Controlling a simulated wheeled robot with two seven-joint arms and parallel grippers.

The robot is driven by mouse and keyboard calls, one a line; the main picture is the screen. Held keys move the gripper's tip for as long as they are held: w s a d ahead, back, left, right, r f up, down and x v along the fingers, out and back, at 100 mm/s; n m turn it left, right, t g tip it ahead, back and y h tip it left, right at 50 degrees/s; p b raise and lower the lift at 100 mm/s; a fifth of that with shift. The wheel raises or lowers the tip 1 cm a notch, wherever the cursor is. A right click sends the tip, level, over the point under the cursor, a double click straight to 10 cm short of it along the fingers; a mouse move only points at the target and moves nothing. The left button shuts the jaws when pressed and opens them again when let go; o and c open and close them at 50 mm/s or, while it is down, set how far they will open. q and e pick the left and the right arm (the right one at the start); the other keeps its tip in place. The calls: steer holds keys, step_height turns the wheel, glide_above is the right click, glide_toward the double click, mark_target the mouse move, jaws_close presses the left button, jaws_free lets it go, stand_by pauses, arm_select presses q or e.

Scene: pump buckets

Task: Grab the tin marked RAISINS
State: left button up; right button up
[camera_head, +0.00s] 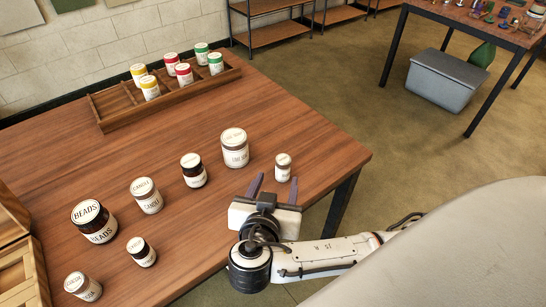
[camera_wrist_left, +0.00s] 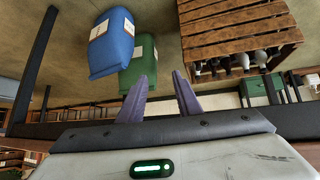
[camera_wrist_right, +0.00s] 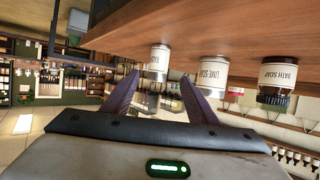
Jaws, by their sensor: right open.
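A small white-lidded tin (camera_head: 283,167) stands near the table's right edge; its label is too small to read in the head view. The same tin shows in the right wrist view (camera_wrist_right: 159,62), label not clearly legible. No label that I can read says RAISINS. My right gripper (camera_head: 277,180) is open and empty, low at the table edge with its fingers pointing at this small tin, which lies between their lines and beyond the tips. My left gripper (camera_wrist_left: 160,76) shows only in its wrist view, fingers apart and empty, away from the tins.
A larger white tin (camera_head: 234,148), marked LIME SOAP, and a dark BATH SOAP jar (camera_head: 193,172) stand left of the small tin. A CANDLE jar (camera_head: 147,196), a BEADS jar (camera_head: 94,222) and two small jars stand further left. A divided wooden rack (camera_head: 112,110) holds several coloured tins.

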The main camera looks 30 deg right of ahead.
mark_target(282, 167)
steer(key=x, duration=0.3)
steer(key=shift+s+d+r, duration=0.1)
steer(key=shift+s+d, duration=0.05)
steer(key=shift+d, duration=0.15)
steer(key=shift+w+d, duration=0.15)
steer(key=shift+w, duration=0.05)
steer(key=shift+w+d, duration=0.25)
steer(key=x, duration=0.1)
steer(key=p+x, duration=0.1)
steer(key=x, duration=0.1)
steer(key=shift+w+d+r, duration=0.1)
steer(key=shift+w+d, duration=0.1)
steer(key=shift+w, duration=0.15)
steer(key=shift+w+d+f, duration=0.25)
steer(key=shift+w, duration=0.05)
steer(key=c, duration=1.1)
arm_select(q)
steer(key=shift+s+d+r, duration=0.1)
steer(key=shift+s+r, duration=0.5)
steer(key=shift+s, duration=0.1)
arm_select(e)
steer(key=shift+c, duration=0.3)
steer(key=shift+r, duration=0.1)
